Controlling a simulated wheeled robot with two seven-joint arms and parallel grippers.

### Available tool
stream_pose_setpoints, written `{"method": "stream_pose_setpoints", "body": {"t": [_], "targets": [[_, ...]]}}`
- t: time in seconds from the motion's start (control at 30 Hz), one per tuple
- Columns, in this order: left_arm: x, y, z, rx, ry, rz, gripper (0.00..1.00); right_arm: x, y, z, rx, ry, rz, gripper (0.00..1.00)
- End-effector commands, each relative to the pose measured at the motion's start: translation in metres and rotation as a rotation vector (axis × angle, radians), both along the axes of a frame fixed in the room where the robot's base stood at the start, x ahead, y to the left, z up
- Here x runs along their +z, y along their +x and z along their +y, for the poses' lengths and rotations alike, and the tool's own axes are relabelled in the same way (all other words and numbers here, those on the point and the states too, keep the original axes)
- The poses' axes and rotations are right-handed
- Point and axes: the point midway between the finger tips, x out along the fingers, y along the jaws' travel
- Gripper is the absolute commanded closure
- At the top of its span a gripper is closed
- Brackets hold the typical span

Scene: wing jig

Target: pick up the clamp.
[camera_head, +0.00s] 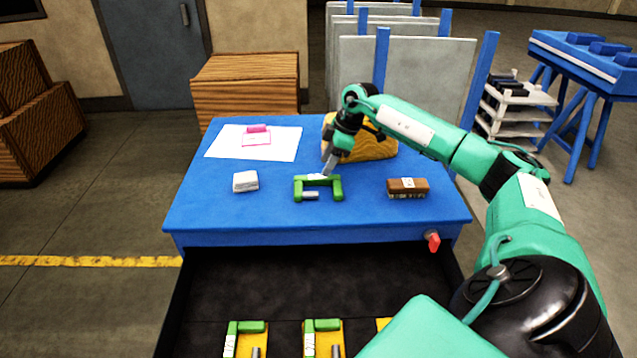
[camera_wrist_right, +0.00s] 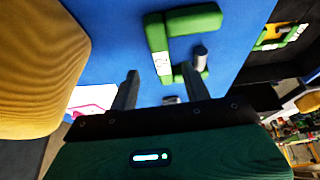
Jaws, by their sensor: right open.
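The green C-shaped clamp (camera_head: 337,190) lies on the blue table top, with a white label on its back bar and a grey metal screw end between its arms. In the right wrist view the clamp (camera_wrist_right: 193,20) lies beyond the fingertips. My right gripper (camera_head: 327,168) is just above and behind the clamp's back bar, tilted downward. In the right wrist view its two fingers (camera_wrist_right: 161,82) are apart with nothing held between them. Whether a fingertip touches the clamp cannot be told. My left gripper is not in view.
A white block (camera_head: 245,181) is left of the clamp and a brown block (camera_head: 407,188) right of it. A yellow block (camera_head: 375,148) stands behind, close to my wrist. White paper (camera_head: 225,141) bears pink items. Green clamps on yellow pieces (camera_head: 335,340) lie in the dark front tray (camera_head: 300,280).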

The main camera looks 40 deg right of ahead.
Motion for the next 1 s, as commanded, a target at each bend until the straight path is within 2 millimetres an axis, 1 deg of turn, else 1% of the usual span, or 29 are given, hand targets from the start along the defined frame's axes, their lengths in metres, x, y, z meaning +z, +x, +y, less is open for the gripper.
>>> {"method": "stream_pose_setpoints", "body": {"t": [0.03,0.13,0.27,0.3,0.4,0.47,0.7,0.77,0.8,0.93,0.97,1.0], "targets": [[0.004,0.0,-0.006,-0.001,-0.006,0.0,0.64,-0.001,0.001,0.002,0.001,0.001,0.001,0.52],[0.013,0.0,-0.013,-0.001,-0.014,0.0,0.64,-0.009,0.004,0.006,0.001,0.003,0.004,0.52],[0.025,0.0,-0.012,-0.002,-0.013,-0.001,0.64,-0.023,0.008,0.012,0.001,0.003,0.003,0.52],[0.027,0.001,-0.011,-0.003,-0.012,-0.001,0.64,-0.03,0.01,0.014,0.0,0.003,0.004,0.52],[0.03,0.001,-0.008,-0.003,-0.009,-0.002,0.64,-0.041,0.013,0.016,0.0,0.002,0.002,0.52],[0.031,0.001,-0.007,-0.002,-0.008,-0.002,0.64,-0.044,0.014,0.017,0.0,0.001,0.0,0.52],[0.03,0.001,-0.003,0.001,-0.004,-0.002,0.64,-0.047,0.014,0.017,0.0,0.001,-0.001,0.52],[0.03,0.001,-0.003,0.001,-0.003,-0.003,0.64,-0.047,0.014,0.017,0.0,0.001,-0.001,0.64],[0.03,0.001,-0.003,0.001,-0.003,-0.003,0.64,-0.047,0.014,0.017,0.0,0.001,-0.001,0.71],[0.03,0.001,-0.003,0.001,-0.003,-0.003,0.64,-0.047,0.014,0.017,0.0,0.0,0.0,0.97],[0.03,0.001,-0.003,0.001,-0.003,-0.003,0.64,-0.047,0.014,0.017,0.0,0.0,0.0,1.0],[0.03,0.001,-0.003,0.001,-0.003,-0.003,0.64,-0.047,0.014,0.017,0.0,0.0,0.0,1.0]]}}
